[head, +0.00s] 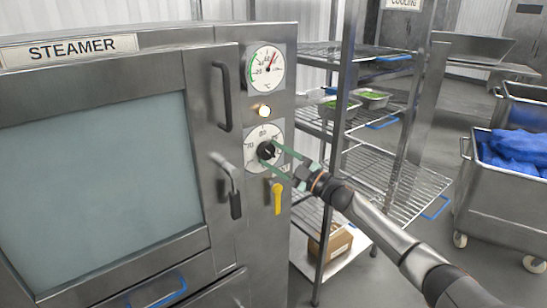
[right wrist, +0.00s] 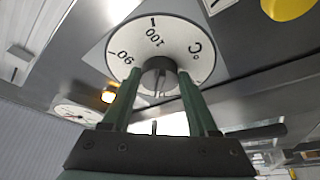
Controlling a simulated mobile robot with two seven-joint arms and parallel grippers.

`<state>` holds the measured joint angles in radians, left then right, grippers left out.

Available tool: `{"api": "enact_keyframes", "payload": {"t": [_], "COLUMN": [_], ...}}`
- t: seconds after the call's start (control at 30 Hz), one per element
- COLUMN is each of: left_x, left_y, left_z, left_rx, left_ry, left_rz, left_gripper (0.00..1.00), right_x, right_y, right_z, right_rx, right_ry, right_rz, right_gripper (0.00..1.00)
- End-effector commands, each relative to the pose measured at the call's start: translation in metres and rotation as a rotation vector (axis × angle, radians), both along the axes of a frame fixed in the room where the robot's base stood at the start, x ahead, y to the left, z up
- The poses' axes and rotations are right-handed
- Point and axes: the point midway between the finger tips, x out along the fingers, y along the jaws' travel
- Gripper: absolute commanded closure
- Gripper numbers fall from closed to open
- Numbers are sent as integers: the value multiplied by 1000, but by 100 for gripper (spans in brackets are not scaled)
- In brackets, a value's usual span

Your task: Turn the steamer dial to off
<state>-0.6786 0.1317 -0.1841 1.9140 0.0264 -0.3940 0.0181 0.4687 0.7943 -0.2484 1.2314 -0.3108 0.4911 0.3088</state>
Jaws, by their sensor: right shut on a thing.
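The steamer (head: 130,150) stands on the left of the head view with its door closed. Its dial has a white numbered plate (head: 251,154) and a black knob (head: 265,150) on the right-hand panel. My right gripper (head: 273,152) reaches in from the lower right, and its green fingers are shut on the knob. In the right wrist view the fingers (right wrist: 157,92) stand on either side of the grey-looking knob (right wrist: 158,68), in front of the plate (right wrist: 185,42) with 90 and 100 readable. The knob's pointer is hidden. My left gripper is not in view.
A temperature gauge (head: 263,67) and a lit lamp (head: 264,111) sit above the dial. A yellow lever (head: 277,197) is below it, and door handles are to its left. A wire rack (head: 400,190) stands close behind my right arm. A cart with blue bags (head: 520,147) is at far right.

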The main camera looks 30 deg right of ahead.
Motion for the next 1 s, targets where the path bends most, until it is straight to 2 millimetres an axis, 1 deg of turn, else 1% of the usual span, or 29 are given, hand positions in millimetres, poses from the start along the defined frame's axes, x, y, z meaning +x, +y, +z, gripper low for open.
{"api": "enact_keyframes", "payload": {"t": [0.1,0.47,1.0], "left_x": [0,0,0], "left_y": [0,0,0], "left_z": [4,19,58], "left_rx": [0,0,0], "left_ry": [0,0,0], "left_rz": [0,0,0], "left_gripper": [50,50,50], "right_x": [0,0,0], "right_y": [-2,-3,-3], "right_z": [2,8,15], "right_rx": [-117,-456,-962], "right_ry": [-7,-34,-75], "right_rz": [-1,0,1], "right_gripper": [96,96,96]}}
